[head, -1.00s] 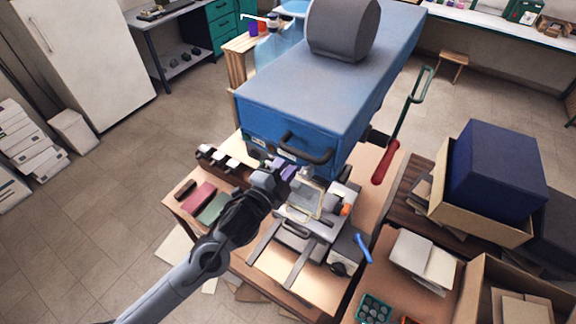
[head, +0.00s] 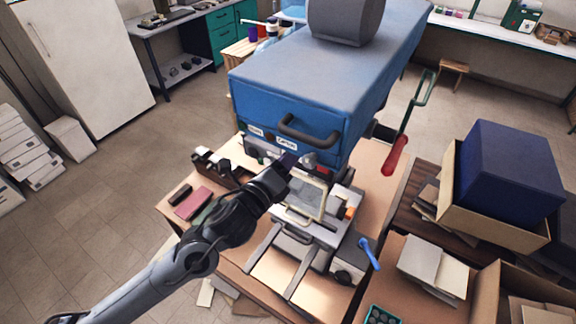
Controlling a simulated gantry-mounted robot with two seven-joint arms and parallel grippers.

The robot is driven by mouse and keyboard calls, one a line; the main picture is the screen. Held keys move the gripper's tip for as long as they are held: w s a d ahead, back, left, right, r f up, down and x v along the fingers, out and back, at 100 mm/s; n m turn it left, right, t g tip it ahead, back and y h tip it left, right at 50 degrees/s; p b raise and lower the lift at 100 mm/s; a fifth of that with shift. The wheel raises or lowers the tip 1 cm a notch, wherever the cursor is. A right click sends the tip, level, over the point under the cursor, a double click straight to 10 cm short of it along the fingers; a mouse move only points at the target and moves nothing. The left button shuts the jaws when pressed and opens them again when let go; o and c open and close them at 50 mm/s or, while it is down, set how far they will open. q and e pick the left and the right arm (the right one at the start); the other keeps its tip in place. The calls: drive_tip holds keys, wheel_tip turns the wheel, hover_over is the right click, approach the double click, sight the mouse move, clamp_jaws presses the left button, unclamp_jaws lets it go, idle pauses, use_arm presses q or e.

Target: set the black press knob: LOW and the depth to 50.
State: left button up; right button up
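The blue press (head: 300,85) stands on the wooden table, with a black handle (head: 308,132) and small white labels (head: 287,144) on its front. My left gripper (head: 296,164) is just below that front face, beside a small grey round part (head: 310,160). Its fingers are dark and small here, and I cannot tell whether they are open or shut, or touching anything. The arm covers part of the lower front. I cannot make out the black press knob's setting or a depth reading. My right gripper is not in view.
A metal slide with a pale frame (head: 307,198) extends below the press. A red-gripped lever (head: 395,156) stands at its right. A blue tool (head: 369,252) lies near the table's right edge. A box with a dark blue block (head: 505,175) is farther right.

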use_arm(q)
drive_tip(key=shift+m+b, duration=6.2)
drive_tip(key=shift+b, duration=1.65)
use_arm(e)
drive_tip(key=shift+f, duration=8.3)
use_arm(q)
drive_tip(key=o, duration=1)
drive_tip(key=shift+o, duration=0.2)
drive_tip(key=v, duration=1)
drive_tip(key=shift+s+a+p, duration=0.25)
drive_tip(key=shift+s+p, duration=0.05)
drive_tip(key=shift+p, duration=0.05)
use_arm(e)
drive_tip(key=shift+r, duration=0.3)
use_arm(q)
drive_tip(key=shift+f, duration=0.1)
